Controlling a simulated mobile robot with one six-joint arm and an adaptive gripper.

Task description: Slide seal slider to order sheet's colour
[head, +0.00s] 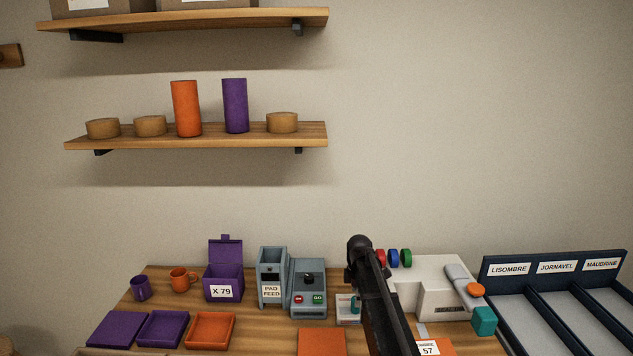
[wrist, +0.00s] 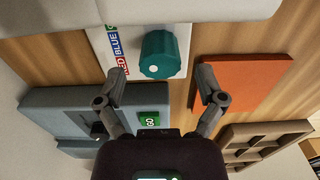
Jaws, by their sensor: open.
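The seal slider's teal knob (wrist: 160,55), with a white dot, sits on a white plate (wrist: 98,38) in the wrist view. RED, BLUE and a partly cut-off G label run along the plate's left side. The knob is roughly level with BLUE, but its exact stop is hard to tell. My gripper (wrist: 162,76) is open, its fingertips to the left and right of the knob's lower end; contact is not clear. In the head view my arm partly covers the plate. A white label reading 57 (head: 429,348), possibly the order sheet, is cut off at the bottom; no colour word is readable.
The control box (head: 309,288) with a green GO button stands left of the slider. An orange slab (wrist: 245,85) lies right of the knob in the wrist view. The white press (head: 437,285) and dark named trays (head: 560,265) stand to the right in the head view.

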